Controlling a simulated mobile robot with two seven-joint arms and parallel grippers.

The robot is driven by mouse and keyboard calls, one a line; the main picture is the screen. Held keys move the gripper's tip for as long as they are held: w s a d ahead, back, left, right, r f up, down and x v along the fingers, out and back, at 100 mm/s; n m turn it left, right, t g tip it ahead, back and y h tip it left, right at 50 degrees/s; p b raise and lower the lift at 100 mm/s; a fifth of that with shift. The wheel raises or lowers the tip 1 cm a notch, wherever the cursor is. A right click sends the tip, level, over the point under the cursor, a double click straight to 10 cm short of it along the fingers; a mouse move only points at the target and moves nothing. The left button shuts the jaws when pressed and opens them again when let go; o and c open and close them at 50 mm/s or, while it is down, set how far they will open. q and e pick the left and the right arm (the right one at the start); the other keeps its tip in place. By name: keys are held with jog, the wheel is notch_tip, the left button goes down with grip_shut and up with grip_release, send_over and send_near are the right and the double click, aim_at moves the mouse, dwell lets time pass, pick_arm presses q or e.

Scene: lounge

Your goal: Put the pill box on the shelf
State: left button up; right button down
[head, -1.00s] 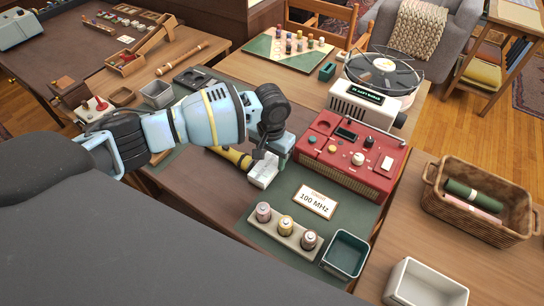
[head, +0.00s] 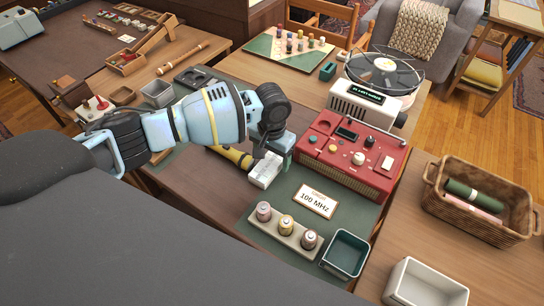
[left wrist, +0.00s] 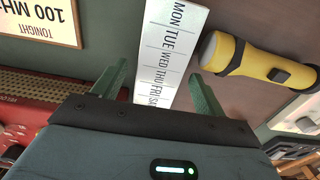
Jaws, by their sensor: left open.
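The pill box (left wrist: 172,40) is a long white box with weekday letters on its lid. In the left wrist view it lies between the fingers of my left gripper (left wrist: 158,90), which are open on either side of it with gaps. In the head view the white end of the pill box (head: 264,172) shows just below my left gripper (head: 274,152), on the table beside the flashlight. My right gripper is not in view. A wooden stand with a lower shelf (head: 487,75) is at the far right; I cannot tell whether it is the task's shelf.
A yellow flashlight (head: 232,157) lies close to the pill box. A red radio (head: 352,160) stands right of the gripper. A sign (head: 314,201), a battery holder (head: 270,229) and a green tray (head: 345,255) are nearer me. A wicker basket (head: 480,205) is at right.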

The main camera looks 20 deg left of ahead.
aim_at(272, 160)
pick_arm(q)
notch_tip(272, 160, up, 12)
jog(key=shift+f+p, duration=0.1)
jog(key=shift+p, duration=0.65)
